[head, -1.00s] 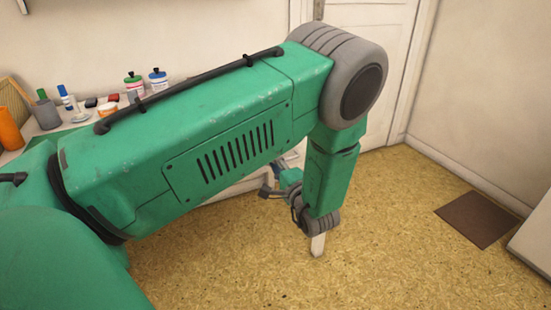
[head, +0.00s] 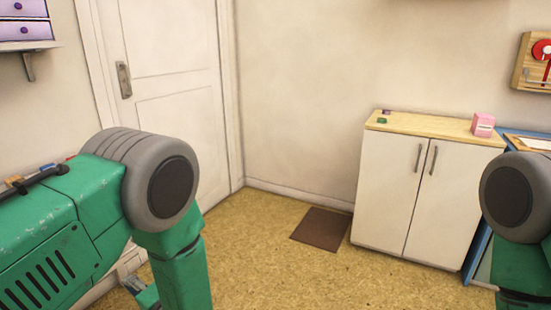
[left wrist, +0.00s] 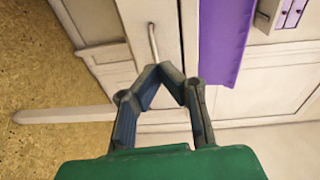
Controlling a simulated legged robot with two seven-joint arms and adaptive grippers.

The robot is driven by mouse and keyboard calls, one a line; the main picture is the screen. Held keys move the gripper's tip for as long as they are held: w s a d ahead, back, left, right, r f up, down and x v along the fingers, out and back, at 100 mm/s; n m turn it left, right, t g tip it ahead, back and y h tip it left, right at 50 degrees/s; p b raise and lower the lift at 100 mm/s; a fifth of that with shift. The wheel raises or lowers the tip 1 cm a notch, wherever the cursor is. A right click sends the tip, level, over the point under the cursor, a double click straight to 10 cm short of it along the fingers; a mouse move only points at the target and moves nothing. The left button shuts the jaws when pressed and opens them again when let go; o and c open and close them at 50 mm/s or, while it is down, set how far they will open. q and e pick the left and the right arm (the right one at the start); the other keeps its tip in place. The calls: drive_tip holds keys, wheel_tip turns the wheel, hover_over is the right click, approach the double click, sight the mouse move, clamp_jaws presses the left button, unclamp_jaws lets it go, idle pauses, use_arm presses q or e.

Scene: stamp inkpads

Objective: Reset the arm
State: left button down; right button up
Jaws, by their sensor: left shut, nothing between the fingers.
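My left arm (head: 60,225) enters the head view from the left. Its upper link is raised and its forearm hangs down past the lower edge. In the left wrist view my left gripper (left wrist: 163,72) is shut, its fingertips together with nothing between them. My right arm (head: 508,205) shows at the right edge of the head view, bent downward. My right gripper is out of view.
A white cabinet (head: 410,195) stands against the wall, with a pink box (head: 483,125) and small purple and green items on top. A brown mat (head: 321,229) lies on the floor. A white door (head: 170,80) is behind my left arm. The middle floor is clear.

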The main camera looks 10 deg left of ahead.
use_arm(q)
drive_tip(key=s+d+f+n+h+p, duration=0.1)
drive_tip(key=s+f+h+p, duration=0.3)
drive_tip(key=s+f+h, duration=0.6)
drive_tip(key=s+d+n+g+h+p, duration=0.1)
drive_tip(key=s+d+g+h, duration=0.1)
drive_tip(key=s, duration=0.7)
drive_tip(key=s+d+n+g+h+p, duration=0.1)
drive_tip(key=s+d+n+g+h, duration=0.1)
drive_tip(key=s, duration=0.7)
drive_tip(key=d+g+h, duration=0.1)
drive_tip(key=d+g, duration=0.1)
drive_tip(key=g, duration=0.1)
drive_tip(key=shift+s+d, duration=0.25)
drive_tip(key=shift+d, duration=0.15)
use_arm(e)
wheel_tip(320, 180, up, 7)
drive_tip(key=shift+a+f, duration=0.2)
drive_tip(key=shift+a, duration=0.05)
use_arm(q)
drive_tip(key=shift+a+h, duration=0.3)
use_arm(e)
drive_tip(key=shift+a+r, duration=0.1)
drive_tip(key=shift+a, duration=0.2)
